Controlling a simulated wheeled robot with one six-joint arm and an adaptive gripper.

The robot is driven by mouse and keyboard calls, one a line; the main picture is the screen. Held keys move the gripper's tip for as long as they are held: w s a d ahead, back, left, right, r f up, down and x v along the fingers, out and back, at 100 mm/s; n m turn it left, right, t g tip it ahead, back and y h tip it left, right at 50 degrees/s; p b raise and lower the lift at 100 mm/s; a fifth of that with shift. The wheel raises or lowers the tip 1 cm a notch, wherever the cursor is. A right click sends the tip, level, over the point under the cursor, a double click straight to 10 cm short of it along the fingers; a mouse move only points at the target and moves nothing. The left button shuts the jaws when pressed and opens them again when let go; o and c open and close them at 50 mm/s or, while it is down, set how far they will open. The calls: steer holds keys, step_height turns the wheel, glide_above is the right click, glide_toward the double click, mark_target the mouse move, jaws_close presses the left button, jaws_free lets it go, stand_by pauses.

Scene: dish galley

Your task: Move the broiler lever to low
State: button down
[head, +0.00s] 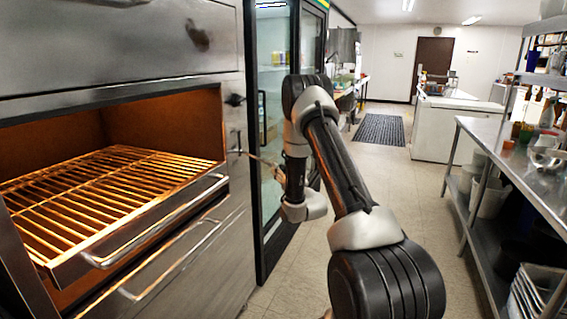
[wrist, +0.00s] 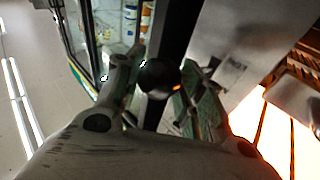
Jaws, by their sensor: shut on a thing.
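The broiler (head: 120,60) fills the left of the head view, with a glowing orange interior and a wire rack (head: 90,190). The broiler lever (head: 240,143) sticks out from the front panel at the right of the opening. My gripper (head: 275,172) is at the lever's outer end, partly hidden by my arm. In the wrist view, the lever's round dark knob (wrist: 158,76) sits between the two fingers of my gripper (wrist: 160,88), which is shut on it. I cannot read any lever marking.
A rack handle (head: 160,225) juts out below the opening. A glass-door fridge (head: 272,110) stands just right of the broiler. A steel shelf table (head: 500,150) is on the right. Open tiled floor (head: 400,190) lies between, with a dark mat (head: 380,129) farther back.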

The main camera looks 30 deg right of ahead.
steer(key=shift+d+f, duration=0.1)
steer(key=shift+f, duration=0.2)
steer(key=c, duration=0.9)
jaws_free()
steer(key=shift+w+f, duration=0.1)
steer(key=shift+w, duration=0.05)
steer(key=shift+a+f, duration=0.15)
steer(key=shift+a, duration=0.2)
steer(key=shift+s+f, duration=0.2)
steer(key=shift+s, duration=1.8)
steer(key=shift+s+f, duration=0.25)
steer(key=shift+s, duration=1.75)
steer(key=shift+s+f, duration=0.2)
steer(key=shift+s, duration=1.8)
